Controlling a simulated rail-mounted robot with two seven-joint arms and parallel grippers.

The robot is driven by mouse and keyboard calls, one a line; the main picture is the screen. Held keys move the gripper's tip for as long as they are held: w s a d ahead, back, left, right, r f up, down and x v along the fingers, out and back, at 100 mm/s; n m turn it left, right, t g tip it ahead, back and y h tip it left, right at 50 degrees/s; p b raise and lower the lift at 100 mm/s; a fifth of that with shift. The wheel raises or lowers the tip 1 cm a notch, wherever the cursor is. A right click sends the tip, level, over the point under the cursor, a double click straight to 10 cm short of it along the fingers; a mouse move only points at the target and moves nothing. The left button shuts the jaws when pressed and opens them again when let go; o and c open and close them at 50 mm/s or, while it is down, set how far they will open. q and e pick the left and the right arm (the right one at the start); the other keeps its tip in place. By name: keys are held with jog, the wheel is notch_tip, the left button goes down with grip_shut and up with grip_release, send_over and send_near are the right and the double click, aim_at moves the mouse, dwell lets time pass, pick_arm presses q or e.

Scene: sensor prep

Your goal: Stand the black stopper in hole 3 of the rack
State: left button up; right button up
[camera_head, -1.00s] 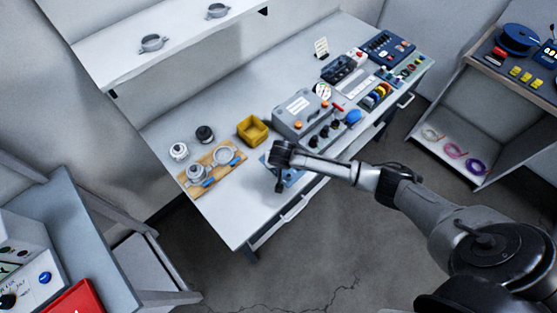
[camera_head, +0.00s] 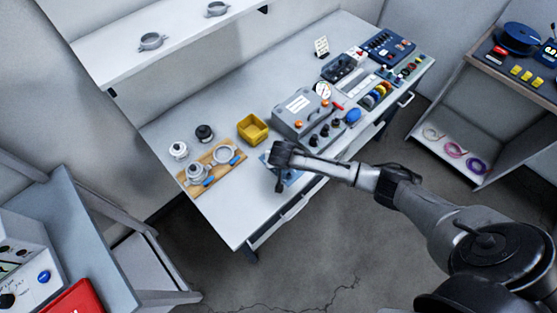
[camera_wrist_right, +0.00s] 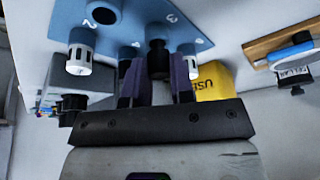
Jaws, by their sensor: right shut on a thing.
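The blue rack (camera_wrist_right: 140,17) shows at the top of the right wrist view, with printed numbers including 2, 3 and 4. My right gripper (camera_wrist_right: 160,85) has purple fingers shut on the black stopper (camera_wrist_right: 157,60). The stopper's far end is against or in the rack face beside the number 3; I cannot tell how deep it sits. White-and-black pieces stand in the rack near 2 (camera_wrist_right: 79,58) and near 4 (camera_wrist_right: 187,66). A dark hole (camera_wrist_right: 103,12) is empty. In the head view my right gripper (camera_head: 279,183) hides part of the rack (camera_head: 293,177). My left gripper is out of view.
A yellow bin (camera_head: 252,129) stands behind the rack. A wooden board (camera_head: 231,168) with metal rings lies to the left. A grey control box (camera_head: 300,108) stands to the right. A black knob (camera_head: 204,133) and a white one (camera_head: 178,149) stand behind the board.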

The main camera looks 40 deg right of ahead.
jog(key=shift+f, duration=0.5)
dwell(0.3)
jog(key=o, duration=0.9)
jog(key=shift+r, duration=0.1)
jog(key=shift+r, duration=0.3)
notch_tip(320, 180, up, 4)
jog(key=p, duration=0.5)
jog(key=shift+r+p, duration=0.25)
jog(key=shift+p, duration=0.15)
jog(key=shift+r+p, duration=0.9)
jog(key=shift+p, duration=0.2)
